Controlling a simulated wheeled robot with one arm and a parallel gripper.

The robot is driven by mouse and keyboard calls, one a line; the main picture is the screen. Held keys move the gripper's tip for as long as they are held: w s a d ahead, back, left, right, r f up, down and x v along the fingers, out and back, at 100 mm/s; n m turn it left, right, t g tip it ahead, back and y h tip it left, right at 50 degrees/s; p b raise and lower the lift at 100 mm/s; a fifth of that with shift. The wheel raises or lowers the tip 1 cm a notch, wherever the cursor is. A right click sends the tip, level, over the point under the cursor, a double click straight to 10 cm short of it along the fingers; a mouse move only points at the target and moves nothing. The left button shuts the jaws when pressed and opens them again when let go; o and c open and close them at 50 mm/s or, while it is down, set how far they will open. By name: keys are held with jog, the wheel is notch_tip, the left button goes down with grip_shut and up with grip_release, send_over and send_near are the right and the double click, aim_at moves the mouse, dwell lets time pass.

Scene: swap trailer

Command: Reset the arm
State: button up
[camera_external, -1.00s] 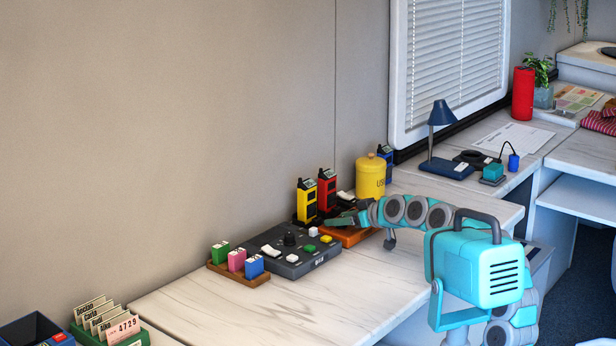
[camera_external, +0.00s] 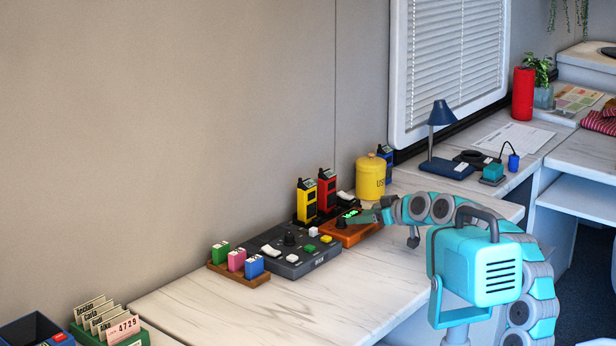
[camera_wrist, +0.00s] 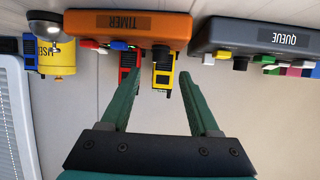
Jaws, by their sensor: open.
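My gripper (camera_external: 371,214) is open and empty at the right end of the orange timer box (camera_external: 343,238). My arched teal and grey arm reaches it from the right. In the wrist view, the two green fingers of my gripper (camera_wrist: 158,82) are spread with nothing between them. That view is upside down. The timer box (camera_wrist: 100,27) is ahead of the fingers there, its label inverted. Whether a fingertip touches the box cannot be told.
A grey queue box (camera_external: 302,268) stands left of the timer box. Yellow (camera_external: 307,203) and red (camera_external: 327,191) radios stand behind, with a yellow canister (camera_external: 370,179) to their right. Coloured blocks (camera_external: 237,260) sit on a rack at left. The front desk surface (camera_external: 230,309) is clear.

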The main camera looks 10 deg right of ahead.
jog(key=s+d+f+m+h+p, duration=0.1)
jog(key=s+d+h+p, duration=0.3)
jog(key=s+d, duration=0.5)
jog(key=s+d+f+m+h+p, duration=0.1)
jog(key=s+d+h+p, duration=0.4)
jog(key=d, duration=0.8)
jog(key=s+f+m+g+p, duration=0.5)
jog(key=s+f+g, duration=0.7)
jog(key=s+f, duration=0.5)
jog(key=s+p, duration=0.2)
jog(key=s, duration=0.2)
jog(key=shift+s+d+f+m+y, duration=0.15)
jog(key=shift+s+f+m+y, duration=0.15)
jog(key=shift+m, duration=0.1)
